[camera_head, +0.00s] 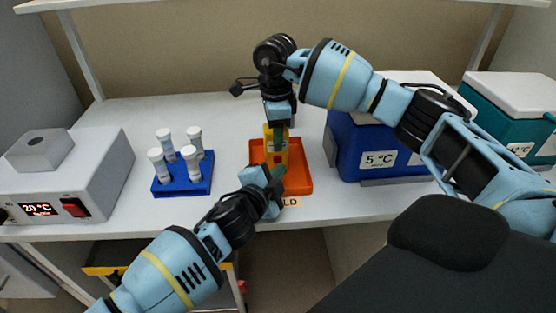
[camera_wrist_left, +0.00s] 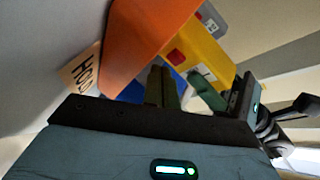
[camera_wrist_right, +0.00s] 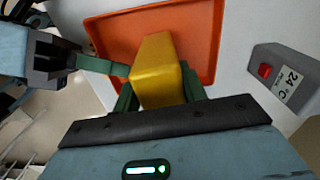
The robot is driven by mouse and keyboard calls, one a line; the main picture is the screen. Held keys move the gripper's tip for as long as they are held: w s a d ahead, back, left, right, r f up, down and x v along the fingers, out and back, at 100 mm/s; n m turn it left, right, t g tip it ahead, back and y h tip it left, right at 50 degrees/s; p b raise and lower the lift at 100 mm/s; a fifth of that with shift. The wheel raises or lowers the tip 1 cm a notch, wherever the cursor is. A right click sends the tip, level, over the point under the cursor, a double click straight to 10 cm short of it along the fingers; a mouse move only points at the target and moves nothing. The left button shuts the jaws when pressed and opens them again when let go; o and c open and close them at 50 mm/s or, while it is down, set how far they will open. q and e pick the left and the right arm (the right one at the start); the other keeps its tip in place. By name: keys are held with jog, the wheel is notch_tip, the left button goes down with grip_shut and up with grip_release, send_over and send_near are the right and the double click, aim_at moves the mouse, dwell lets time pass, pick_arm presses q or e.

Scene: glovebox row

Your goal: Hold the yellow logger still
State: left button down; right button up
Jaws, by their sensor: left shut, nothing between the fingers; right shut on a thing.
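The yellow logger (camera_head: 268,146) stands in the orange tray (camera_head: 304,181), its upper part between the fingers of my right gripper (camera_head: 279,132), which comes from above. In the right wrist view the logger (camera_wrist_right: 160,85) sits between the green fingers. My left gripper (camera_head: 277,175) is shut and empty, low in front of the logger. Its fingertips (camera_wrist_right: 122,69) come close to the logger's side; I cannot tell whether they touch. In the left wrist view the logger (camera_wrist_left: 208,60) shows a red button and a pale display, partly hidden by a green finger.
A blue rack (camera_head: 182,186) with several white-capped tubes stands left of the tray. A grey heater box (camera_head: 75,180) is at far left. A blue cooler (camera_head: 350,140) marked 5 °C and a teal one (camera_head: 530,130) stand right. A label (camera_head: 290,202) lies before the tray.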

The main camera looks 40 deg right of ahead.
pick_arm(q)
jog(key=shift+s+a, duration=0.4)
jog(key=shift+s, duration=0.35)
jog(key=shift+s+a, duration=0.35)
jog(key=shift+s, duration=0.4)
jog(key=shift+s+a, duration=0.4)
jog(key=shift+s, duration=0.35)
pick_arm(e)
jog(key=o, duration=1.1)
jog(key=shift+r, duration=0.1)
notch_tip(320, 180, up, 12)
jog(key=shift+f, duration=0.1)
